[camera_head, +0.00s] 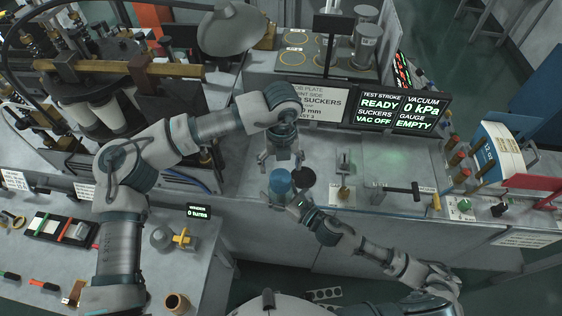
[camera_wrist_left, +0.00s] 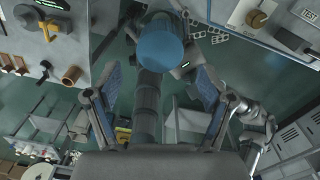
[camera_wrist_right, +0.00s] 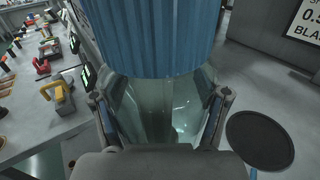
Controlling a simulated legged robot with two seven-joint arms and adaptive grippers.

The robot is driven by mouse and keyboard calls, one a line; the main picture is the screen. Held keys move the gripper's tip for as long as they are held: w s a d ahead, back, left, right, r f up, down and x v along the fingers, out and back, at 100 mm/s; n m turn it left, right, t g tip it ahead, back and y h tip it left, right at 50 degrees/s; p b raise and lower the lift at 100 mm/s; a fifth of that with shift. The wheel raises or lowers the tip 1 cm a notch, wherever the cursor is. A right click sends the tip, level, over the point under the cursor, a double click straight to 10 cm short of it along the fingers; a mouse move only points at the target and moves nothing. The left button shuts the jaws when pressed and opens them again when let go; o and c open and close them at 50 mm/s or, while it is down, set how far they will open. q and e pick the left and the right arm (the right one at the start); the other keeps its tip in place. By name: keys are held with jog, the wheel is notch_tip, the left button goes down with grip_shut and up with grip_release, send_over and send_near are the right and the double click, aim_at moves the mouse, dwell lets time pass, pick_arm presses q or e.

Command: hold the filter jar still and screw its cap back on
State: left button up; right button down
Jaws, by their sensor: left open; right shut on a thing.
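The filter jar's ribbed blue cap (camera_head: 280,181) sits on top of the jar near the bench's front edge. In the right wrist view the cap (camera_wrist_right: 155,35) fills the top, above the clear jar body (camera_wrist_right: 155,105). How tightly it is seated cannot be told. My right gripper (camera_head: 297,202) is shut on the jar body, below the cap. My left gripper (camera_head: 281,162) is open and empty, just behind the cap in the head view. In the left wrist view the cap (camera_wrist_left: 160,45) shows beyond the two spread fingers, apart from them.
A black disc (camera_head: 304,177) lies right beside the jar; it also shows in the right wrist view (camera_wrist_right: 260,138). A small display (camera_head: 198,211) reads 0 turns. A lever fixture (camera_head: 343,180) stands to the right. Status screens (camera_head: 402,107) stand behind.

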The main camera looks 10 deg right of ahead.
aim_at(281, 177)
pick_arm(q)
jog(key=n, duration=0.6)
jog(key=shift+r, duration=0.15)
jog(key=shift+f, duration=4)
